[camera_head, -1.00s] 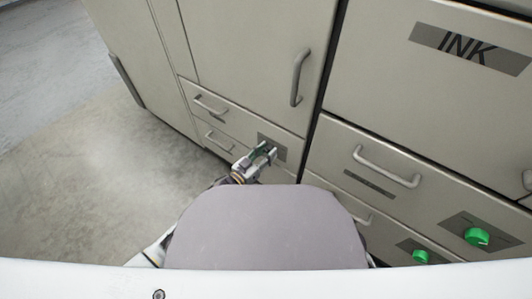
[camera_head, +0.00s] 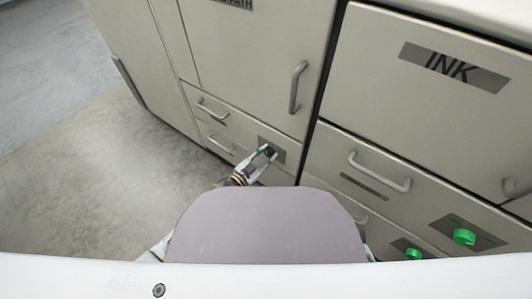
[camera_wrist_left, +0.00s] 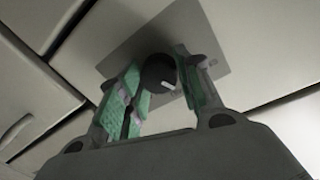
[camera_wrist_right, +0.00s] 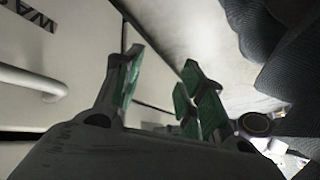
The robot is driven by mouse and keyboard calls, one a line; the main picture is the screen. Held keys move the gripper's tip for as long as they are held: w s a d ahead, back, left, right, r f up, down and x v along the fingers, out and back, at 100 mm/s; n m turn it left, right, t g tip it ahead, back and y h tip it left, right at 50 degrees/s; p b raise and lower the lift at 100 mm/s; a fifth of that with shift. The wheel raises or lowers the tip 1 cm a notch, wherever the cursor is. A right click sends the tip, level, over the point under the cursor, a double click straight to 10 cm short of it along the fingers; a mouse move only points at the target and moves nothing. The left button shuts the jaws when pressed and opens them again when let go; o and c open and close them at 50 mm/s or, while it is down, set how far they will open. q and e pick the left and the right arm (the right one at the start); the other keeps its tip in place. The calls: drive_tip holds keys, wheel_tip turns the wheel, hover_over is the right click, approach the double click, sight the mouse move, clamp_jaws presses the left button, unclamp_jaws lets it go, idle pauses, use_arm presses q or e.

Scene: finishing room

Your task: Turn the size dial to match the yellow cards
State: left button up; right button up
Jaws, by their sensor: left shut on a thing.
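A dark round dial (camera_wrist_left: 158,73) with a small light mark sits on a grey plate (camera_wrist_left: 125,40) on the cabinet front. My left gripper (camera_wrist_left: 160,85) has its green-padded fingers on either side of the dial and is shut on it. In the head view the left gripper (camera_head: 266,151) reaches the grey plate (camera_head: 279,155) low on the middle cabinet. My right gripper (camera_wrist_right: 160,85) shows in the right wrist view with its fingers apart and nothing between them. No yellow cards are in view.
The right cabinet has an INK label (camera_head: 455,66), a drawer handle (camera_head: 380,172) and two green knobs (camera_head: 464,237) (camera_head: 413,253) low down. A door handle (camera_head: 298,87) and drawer handles (camera_head: 213,111) stand out from the middle cabinet. Bare floor (camera_head: 130,150) lies to the left.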

use_arm(q)
drive_tip(key=shift+r+m+p, duration=0.1)
drive_tip(key=shift+m+p, duration=0.55)
drive_tip(key=shift+m, duration=0.55)
drive_tip(key=shift+m+y+p, duration=0.3)
drive_tip(key=shift+m+p, duration=0.1)
drive_tip(key=shift+m, duration=0.8)
use_arm(e)
drive_tip(key=shift+n+g+h, duration=0.4)
drive_tip(key=shift+d+r, duration=0.2)
drive_tip(key=shift+r, duration=0.7)
drive_tip(key=shift+d+r, duration=0.2)
drive_tip(key=shift+r, duration=0.7)
drive_tip(key=shift+d+r, duration=0.2)
drive_tip(key=shift+r, duration=0.7)
use_arm(q)
drive_tip(key=o, duration=1.1)
drive_tip(key=shift+c, duration=0.2)
use_arm(e)
drive_tip(key=shift+r, duration=0.1)
use_arm(q)
drive_tip(key=shift+s, duration=0.15)
drive_tip(key=v, duration=1.1)
drive_tip(key=shift+s+a, duration=0.25)
drive_tip(key=shift+a, duration=0.05)
